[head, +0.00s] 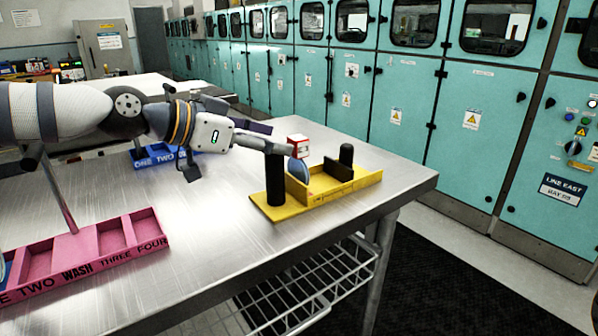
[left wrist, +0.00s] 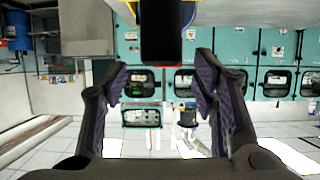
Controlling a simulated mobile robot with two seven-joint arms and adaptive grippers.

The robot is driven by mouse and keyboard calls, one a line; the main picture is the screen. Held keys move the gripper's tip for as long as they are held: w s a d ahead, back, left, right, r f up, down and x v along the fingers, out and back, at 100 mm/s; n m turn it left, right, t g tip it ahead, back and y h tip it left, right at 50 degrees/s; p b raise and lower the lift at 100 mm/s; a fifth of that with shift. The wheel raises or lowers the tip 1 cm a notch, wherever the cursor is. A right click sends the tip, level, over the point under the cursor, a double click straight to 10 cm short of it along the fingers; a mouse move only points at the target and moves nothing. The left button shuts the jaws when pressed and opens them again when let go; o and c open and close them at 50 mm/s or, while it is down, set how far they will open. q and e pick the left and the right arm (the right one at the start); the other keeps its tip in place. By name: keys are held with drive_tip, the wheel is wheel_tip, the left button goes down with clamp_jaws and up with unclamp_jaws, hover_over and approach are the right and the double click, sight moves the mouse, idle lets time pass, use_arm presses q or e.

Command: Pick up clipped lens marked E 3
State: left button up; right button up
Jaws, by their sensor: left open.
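A pale blue disc (head: 298,171), which looks like a lens, stands upright in the yellow tray (head: 320,200). A small red and white block (head: 298,144) shows directly above it; I cannot tell whether it is the lens's clip, and no mark is readable. My left gripper (head: 279,138) is open, its fingers above the tray's left end, close to the block. In the left wrist view the open fingers (left wrist: 165,80) have nothing visible between their tips; a black post (left wrist: 168,30) stands at the top middle. My right gripper is out of view.
Black posts (head: 275,182) rise from the yellow tray near the table's right edge. A pink compartment tray (head: 85,265) lies front left, a blue tray (head: 158,156) behind my arm. The middle of the metal table (head: 205,225) is clear. Teal cabinets (head: 400,110) line the back.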

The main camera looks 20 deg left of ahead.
sight(291, 139)
use_arm(q)
drive_tip(key=x, duration=0.4)
drive_tip(key=w+b+x, duration=0.1)
drive_tip(key=x, duration=0.2)
drive_tip(key=shift+s+a+r, duration=0.1)
drive_tip(key=shift+a+r, duration=0.2)
drive_tip(key=shift+r, duration=0.1)
drive_tip(key=shift+d, duration=0.15)
drive_tip(key=shift+r, duration=0.2)
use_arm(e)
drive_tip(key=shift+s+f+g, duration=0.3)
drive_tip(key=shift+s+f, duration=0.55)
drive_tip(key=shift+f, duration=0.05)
use_arm(q)
clamp_jaws()
